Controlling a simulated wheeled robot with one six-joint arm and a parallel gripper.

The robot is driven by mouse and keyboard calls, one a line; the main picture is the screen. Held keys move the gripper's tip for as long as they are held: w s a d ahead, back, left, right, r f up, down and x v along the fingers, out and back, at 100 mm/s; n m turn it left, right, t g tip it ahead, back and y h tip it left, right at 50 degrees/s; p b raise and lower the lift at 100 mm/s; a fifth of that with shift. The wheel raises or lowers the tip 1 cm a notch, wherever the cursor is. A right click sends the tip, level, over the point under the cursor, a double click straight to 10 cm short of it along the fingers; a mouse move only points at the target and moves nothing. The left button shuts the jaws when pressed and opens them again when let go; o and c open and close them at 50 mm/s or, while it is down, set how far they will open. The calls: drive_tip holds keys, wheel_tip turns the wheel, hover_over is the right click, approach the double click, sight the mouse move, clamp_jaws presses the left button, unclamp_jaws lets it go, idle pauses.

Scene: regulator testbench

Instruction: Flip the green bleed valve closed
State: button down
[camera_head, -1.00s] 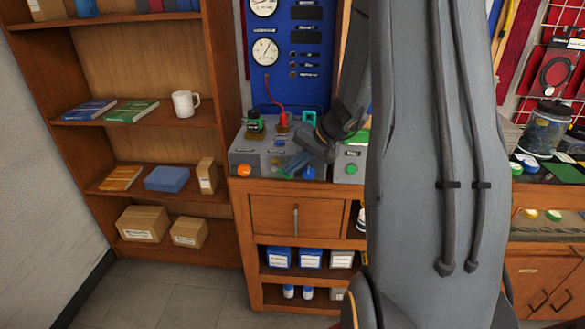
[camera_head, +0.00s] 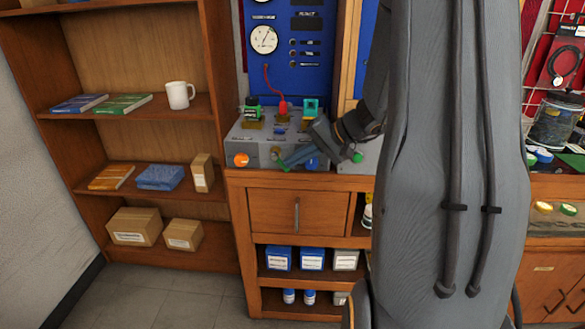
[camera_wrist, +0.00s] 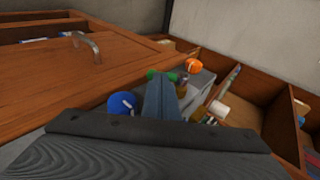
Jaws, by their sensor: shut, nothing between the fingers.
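The grey regulator box (camera_head: 258,143) sits on the wooden bench. On its front, between an orange knob (camera_head: 241,160) and a blue knob (camera_head: 312,163), is the green bleed valve (camera_head: 277,161), mostly covered by my gripper (camera_head: 283,163). The orange knob (camera_wrist: 193,66) and blue knob (camera_wrist: 122,104) lie to either side.
A green-topped fitting (camera_head: 252,108), a red fitting (camera_head: 283,106) and a teal fitting (camera_head: 310,107) stand on top of the box. A blue gauge panel (camera_head: 292,60) rises behind. A drawer with a metal handle (camera_head: 297,214) is below. A bookshelf (camera_head: 150,180) stands left.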

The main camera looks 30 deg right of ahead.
sight(287, 170)
drive_tip(key=f+t+y+b, duration=0.1)
drive_tip(key=y+b, duration=0.1)
drive_tip(key=b, duration=0.2)
drive_tip(key=f+t+y+b, duration=0.1)
drive_tip(key=t+b, duration=0.1)
drive_tip(key=b, duration=0.3)
drive_tip(key=a+f+m+t+y+b, duration=0.1)
drive_tip(key=y+b, duration=0.1)
drive_tip(key=b, duration=0.2)
drive_tip(key=shift+w+a+f+t+y, duration=0.1)
drive_tip(key=shift+w+f+t+y, duration=0.2)
drive_tip(key=shift+w+f, duration=0.1)
drive_tip(key=shift+b, duration=0.3)
drive_tip(key=v, duration=0.9)
drive_tip(key=f+v, duration=0.1)
drive_tip(key=v, duration=0.4)
drive_tip(key=shift+a, duration=0.1)
